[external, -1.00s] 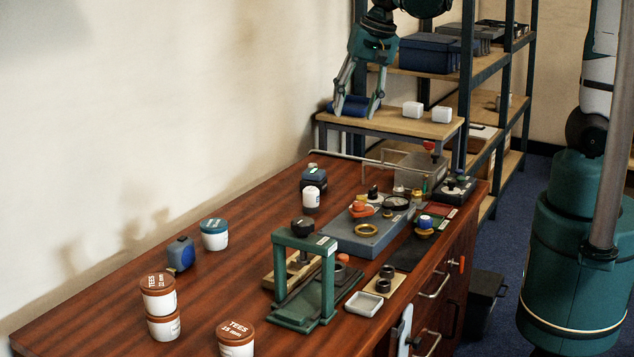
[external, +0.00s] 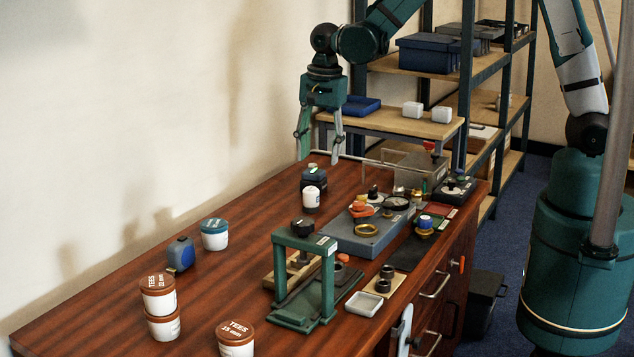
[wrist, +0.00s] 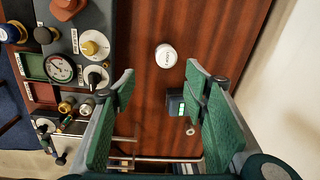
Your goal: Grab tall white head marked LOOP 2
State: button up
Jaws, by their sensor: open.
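A tall white head (external: 311,199) stands upright on the wooden table, towards the back. In the wrist view its round white top (wrist: 166,56) carries small dark lettering that I cannot read for certain. My gripper (external: 319,156) points down, above and behind the head, well clear of it.
A dark block (external: 314,179) stands close behind the white head; it also shows in the wrist view (wrist: 176,103). A grey manifold plate (external: 367,238) with knobs and a gauge lies to the right. White jars (external: 214,240) stand nearer. The wall is on the left.

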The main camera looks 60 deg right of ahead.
aim_at(311, 188)
jog(key=f, duration=0.2)
jog(key=w+f+m, duration=0.1)
jog(key=f, duration=0.1)
jog(key=w+f+m, duration=0.1)
jog(key=f, duration=0.1)
jog(key=shift+a+g, duration=0.35)
jog(key=shift+g, duration=0.05)
jog(key=shift+f, duration=1.25)
jog(key=shift+a+f+b, duration=0.1)
jog(key=shift+f+b, duration=0.95)
jog(key=shift+f, duration=1.55)
jog(key=c, duration=1)
